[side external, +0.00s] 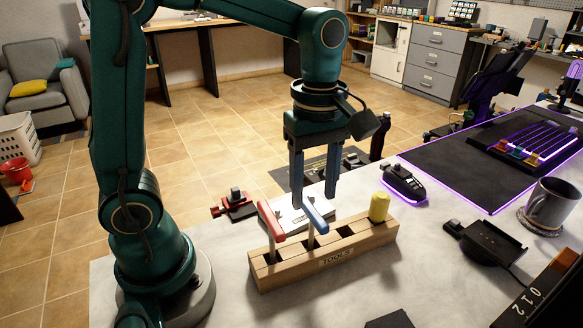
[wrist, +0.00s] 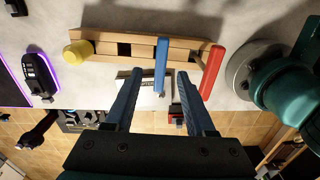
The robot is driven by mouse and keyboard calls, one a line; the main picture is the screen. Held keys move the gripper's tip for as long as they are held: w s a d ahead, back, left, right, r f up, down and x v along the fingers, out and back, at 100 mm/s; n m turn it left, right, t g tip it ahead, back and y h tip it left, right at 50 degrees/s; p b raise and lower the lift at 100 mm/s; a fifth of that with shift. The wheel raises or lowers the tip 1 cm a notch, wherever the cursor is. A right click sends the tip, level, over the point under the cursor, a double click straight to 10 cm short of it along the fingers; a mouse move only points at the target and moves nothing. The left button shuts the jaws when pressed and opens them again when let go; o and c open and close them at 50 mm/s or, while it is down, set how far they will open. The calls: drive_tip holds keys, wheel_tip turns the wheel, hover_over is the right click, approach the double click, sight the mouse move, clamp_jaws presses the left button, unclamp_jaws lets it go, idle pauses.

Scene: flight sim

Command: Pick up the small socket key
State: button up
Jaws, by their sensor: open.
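A wooden block marked TOOLS (side external: 335,256) stands on the table and holds a red T-handled tool (side external: 269,222), a blue T-handled tool (side external: 316,217) and a tool with a thick yellow handle (side external: 379,207). I cannot tell by looks which one is the small socket key. My gripper (side external: 314,201) points down, open and empty, close to the blue handle. In the wrist view my fingertips (wrist: 161,74) frame the near end of the blue handle (wrist: 162,60), with the red handle (wrist: 212,72) to the right. I cannot tell whether a finger touches the blue handle.
The block has empty square slots between the blue and yellow tools. A black mouse-like device (side external: 403,184) with a purple glow lies behind right. A grey mug (side external: 551,203) and a black dock (side external: 490,244) stand at right. A red-and-black item (side external: 234,206) lies behind the block.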

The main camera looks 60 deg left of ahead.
sight(313, 210)
drive_tip(key=shift+f, duration=2.4)
clamp_jaws()
